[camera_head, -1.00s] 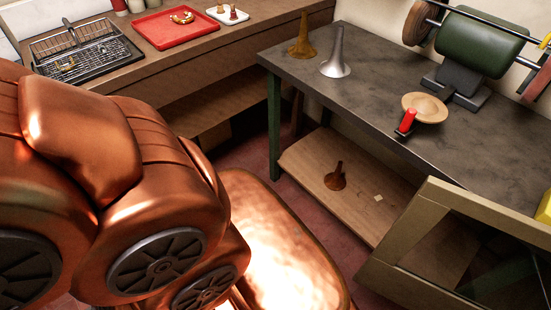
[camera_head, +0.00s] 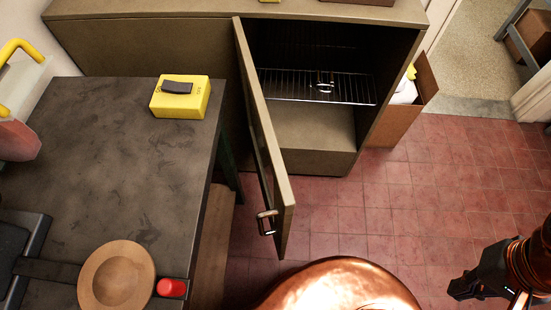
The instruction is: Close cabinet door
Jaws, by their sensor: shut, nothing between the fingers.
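The cabinet (camera_head: 120,48) is brown and stands along the wall at the top of the view. Its framed door (camera_head: 262,125) is hinged at the left of the opening and stands wide open, pointing out toward me. A metal handle (camera_head: 267,222) sits near the door's free end. Inside the opening is a wire shelf (camera_head: 345,88) with a small metal object on it. My gripper (camera_head: 462,293) is at the lower right, dark and shut, holding nothing. It is over the tiled floor, well apart from the door and handle.
A dark workbench (camera_head: 110,190) at left carries a yellow switch box (camera_head: 180,98), a wooden dish (camera_head: 117,277) and a red item (camera_head: 171,288). A cardboard box (camera_head: 403,115) stands right of the cabinet.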

